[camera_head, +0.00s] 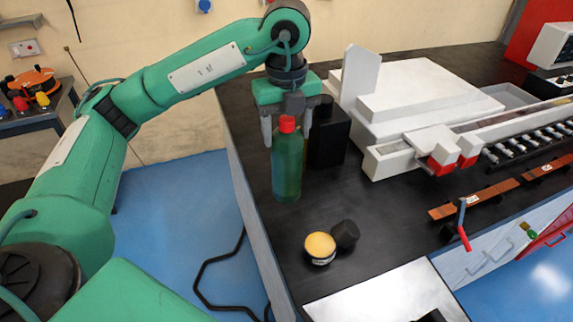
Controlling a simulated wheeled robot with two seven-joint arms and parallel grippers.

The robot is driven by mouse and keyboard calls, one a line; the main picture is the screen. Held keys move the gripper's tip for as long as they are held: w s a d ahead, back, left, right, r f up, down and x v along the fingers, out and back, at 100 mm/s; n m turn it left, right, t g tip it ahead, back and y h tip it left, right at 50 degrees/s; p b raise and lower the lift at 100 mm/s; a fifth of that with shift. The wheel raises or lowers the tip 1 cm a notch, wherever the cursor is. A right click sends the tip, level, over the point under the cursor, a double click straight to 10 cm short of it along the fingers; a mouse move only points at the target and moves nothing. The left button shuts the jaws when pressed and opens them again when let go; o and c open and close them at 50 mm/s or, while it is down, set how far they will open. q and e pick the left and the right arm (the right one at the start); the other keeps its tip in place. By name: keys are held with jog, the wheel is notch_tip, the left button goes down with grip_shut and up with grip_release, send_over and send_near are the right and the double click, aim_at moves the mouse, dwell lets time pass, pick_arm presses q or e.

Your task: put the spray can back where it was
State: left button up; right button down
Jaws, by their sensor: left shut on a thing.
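The spray can (287,170) is a green cylinder with a red cap, upright near the left edge of the black bench top. My left gripper (287,128) comes down from above with a finger on each side of the can's top, shut on it. The can's base is at or close to the bench top; I cannot tell whether it touches. My right gripper is not in view.
A black box (328,138) stands just behind and right of the can. An open tin with yellow contents (320,246) and a black round piece (345,233) lie in front. The white bending machine (410,95) fills the back. Copper bars (480,200) lie at right.

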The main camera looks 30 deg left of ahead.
aim_at(286, 167)
pick_arm(q)
notch_tip(286, 167, down, 6)
jog(key=shift+r+p, duration=0.2)
jog(key=shift+p, duration=0.4)
notch_tip(286, 167, down, 4)
jog(key=shift+p, duration=0.55)
jog(key=shift+f, duration=0.1)
jog(key=shift+f, duration=0.15)
jog(key=o, duration=1.7)
